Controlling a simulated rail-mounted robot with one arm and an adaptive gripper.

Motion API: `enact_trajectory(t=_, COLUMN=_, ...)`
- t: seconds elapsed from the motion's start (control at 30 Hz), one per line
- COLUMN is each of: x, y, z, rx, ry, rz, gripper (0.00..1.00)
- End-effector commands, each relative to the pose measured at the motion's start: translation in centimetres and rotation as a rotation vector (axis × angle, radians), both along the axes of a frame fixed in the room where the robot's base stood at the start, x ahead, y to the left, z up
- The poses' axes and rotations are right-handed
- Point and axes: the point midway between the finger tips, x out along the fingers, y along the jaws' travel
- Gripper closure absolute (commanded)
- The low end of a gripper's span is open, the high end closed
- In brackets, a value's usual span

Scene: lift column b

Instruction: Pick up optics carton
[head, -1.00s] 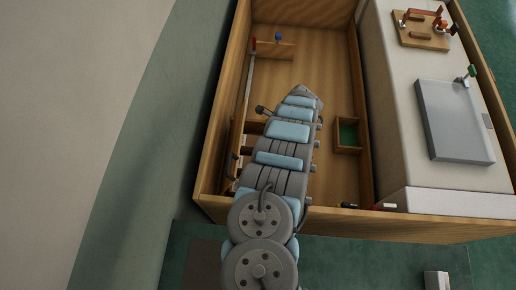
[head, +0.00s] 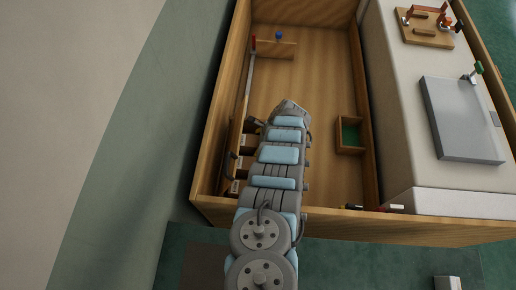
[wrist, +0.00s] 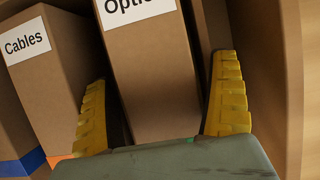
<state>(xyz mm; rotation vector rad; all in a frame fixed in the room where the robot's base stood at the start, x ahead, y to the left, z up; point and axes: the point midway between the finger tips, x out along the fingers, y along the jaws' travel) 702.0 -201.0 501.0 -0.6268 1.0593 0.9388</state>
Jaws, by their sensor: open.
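The optics carton (wrist: 155,75) is a brown box with a white label, partly cut off at the top of the wrist view, reading "Optic". My gripper (wrist: 165,112) is open, with one yellow ridged finger on each side of the carton's lower part in the picture. The left finger reaches into the gap between the optics carton and the cables carton (wrist: 42,75). The right finger is in the gap between the optics carton and a brown panel. I cannot tell whether either finger touches the carton. In the head view my arm hides the gripper and the optics carton.
The cables carton stands close on the left, with a blue-banded box (wrist: 18,150) beyond it. In the head view, wooden walls (head: 215,120) enclose the work area.

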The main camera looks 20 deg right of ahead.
Motion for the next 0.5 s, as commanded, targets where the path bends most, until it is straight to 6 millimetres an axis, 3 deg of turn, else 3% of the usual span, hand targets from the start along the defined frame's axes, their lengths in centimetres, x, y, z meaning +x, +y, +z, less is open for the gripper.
enact_trajectory(t=0.1, x=0.02, y=-0.03, z=0.12, rx=0.000, ry=-0.001, rz=0.000, gripper=0.09)
enact_trajectory(t=0.37, x=0.01, y=-0.04, z=0.12, rx=0.000, ry=-0.001, rz=0.000, gripper=0.82)
enact_trajectory(t=0.5, x=0.02, y=-0.03, z=0.13, rx=0.000, ry=-0.001, rz=0.000, gripper=0.82)
